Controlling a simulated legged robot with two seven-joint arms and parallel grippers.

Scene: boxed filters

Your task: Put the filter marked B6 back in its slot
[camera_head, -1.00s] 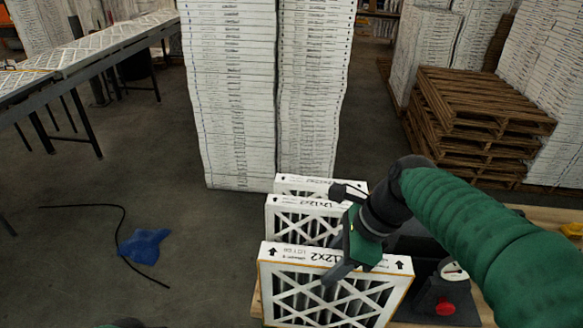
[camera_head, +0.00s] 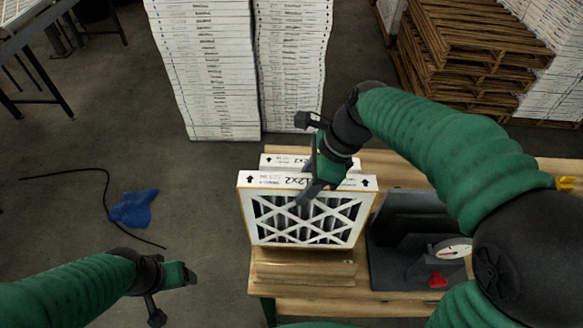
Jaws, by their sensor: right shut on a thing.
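A white-framed pleated filter (camera_head: 305,218) with black arrows and a partly hidden "12x2" print stands roughly upright in front, over the wooden rack (camera_head: 300,273). My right gripper (camera_head: 312,158) reaches over its top edge from the right and is shut on it. The gripper covers part of the label, so I cannot read a B6 mark now. Another filter (camera_head: 270,161) shows its top edge just behind; the rest is hidden. I cannot tell whether the held filter touches the rack or hangs clear. My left gripper (camera_head: 178,296) is open and empty at the lower left, away from the filters.
A dark device with a dial (camera_head: 453,249) and a red knob (camera_head: 438,280) stands right of the filters on the wooden bench (camera_head: 395,304). Tall white stacks (camera_head: 205,70) stand behind. A blue cloth (camera_head: 133,208) and black cable lie on the floor left.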

